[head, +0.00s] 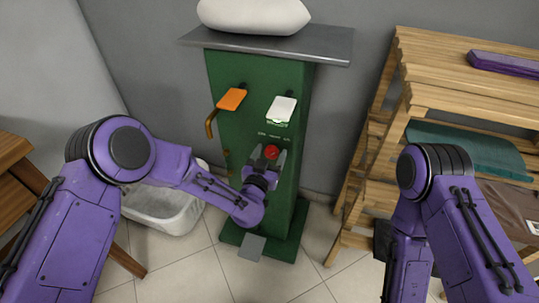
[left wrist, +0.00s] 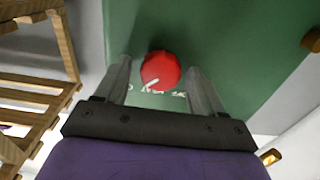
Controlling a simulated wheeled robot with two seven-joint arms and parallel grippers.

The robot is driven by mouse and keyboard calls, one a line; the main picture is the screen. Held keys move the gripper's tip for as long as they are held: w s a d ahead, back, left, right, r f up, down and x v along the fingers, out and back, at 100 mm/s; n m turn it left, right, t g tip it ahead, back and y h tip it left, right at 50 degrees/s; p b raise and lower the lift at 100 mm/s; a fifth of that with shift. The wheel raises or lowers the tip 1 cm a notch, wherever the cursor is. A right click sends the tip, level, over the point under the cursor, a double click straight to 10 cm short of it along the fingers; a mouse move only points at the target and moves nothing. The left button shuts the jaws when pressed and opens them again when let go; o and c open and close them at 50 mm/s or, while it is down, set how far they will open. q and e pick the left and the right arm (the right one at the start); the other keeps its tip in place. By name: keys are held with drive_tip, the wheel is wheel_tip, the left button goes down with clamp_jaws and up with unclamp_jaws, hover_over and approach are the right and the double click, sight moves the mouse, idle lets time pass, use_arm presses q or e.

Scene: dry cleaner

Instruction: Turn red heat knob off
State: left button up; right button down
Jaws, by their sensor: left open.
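The red heat knob (head: 271,152) is on the front of a green machine (head: 237,71), below a white lever plate. In the left wrist view the round red knob (left wrist: 160,71) shows a white pointer mark, with white lettering on the panel below it. My left gripper (head: 268,158) is open in front of the panel. In the left wrist view its two fingers (left wrist: 160,82) stand on either side of the knob, with gaps between. I cannot tell if they touch it. My right arm is at the right; its fingers are not visible.
An orange lever (head: 231,99) and a white lever (head: 281,110) are above the knob. A grey plate (head: 320,46) with a white padded form (head: 254,15) tops the machine. A wooden rack (head: 437,97) stands right, a pale tub (head: 163,211) left.

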use_arm(q)
drive_tip(key=c, duration=1)
drive_tip(key=shift+c, duration=0.2)
drive_tip(key=shift+n, duration=0.3)
drive_tip(key=n+b, duration=0.1)
drive_tip(key=n, duration=0.3)
drive_tip(key=shift+a+f, duration=0.1)
drive_tip(key=n+b, duration=0.1)
drive_tip(key=n, duration=0.4)
drive_tip(key=n+b, duration=0.1)
drive_tip(key=n, duration=0.2)
drive_tip(key=shift+a+f+n, duration=0.1)
drive_tip(key=shift+f+n, duration=0.05)
drive_tip(key=shift+n, duration=0.15)
drive_tip(key=shift+n+b, duration=0.8)
drive_tip(key=shift+n, duration=1.5)
